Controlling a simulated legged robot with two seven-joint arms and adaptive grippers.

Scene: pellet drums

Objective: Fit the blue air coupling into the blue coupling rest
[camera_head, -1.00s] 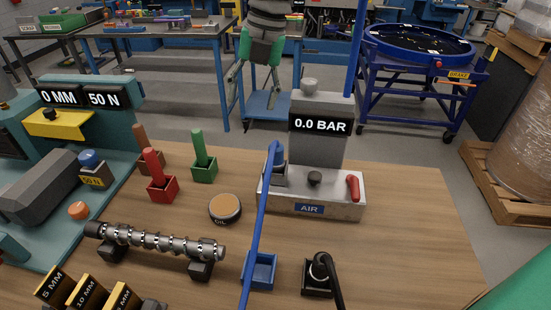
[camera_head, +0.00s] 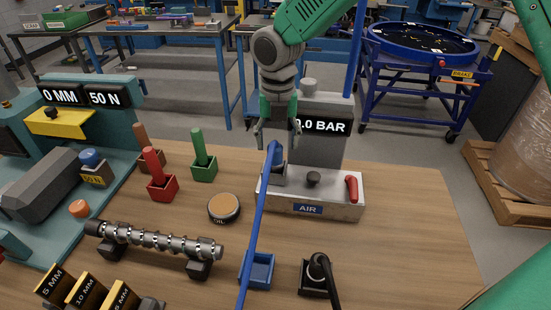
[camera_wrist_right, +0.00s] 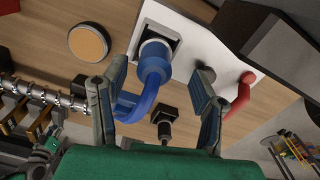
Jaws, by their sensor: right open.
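The blue air coupling (camera_head: 278,154) sits upright in a grey socket at the left end of the air unit (camera_head: 340,193). Its blue hose runs down toward the front of the table and passes over the blue coupling rest (camera_head: 264,268), an open square box on the wood. My right gripper (camera_head: 275,136) is open just above and behind the coupling, fingers pointing down. In the right wrist view the coupling (camera_wrist_right: 154,66) lies between and beyond the open fingers (camera_wrist_right: 158,75), with no clear contact. The rest is partly hidden by the hose. My left gripper is not in view.
A black rest with a black hose (camera_head: 317,272) stands right of the blue rest. A red lever (camera_head: 352,188) and dark knob are on the air unit. A round oil tin (camera_head: 224,208) and a screw shaft (camera_head: 155,242) lie left. The table's right side is clear.

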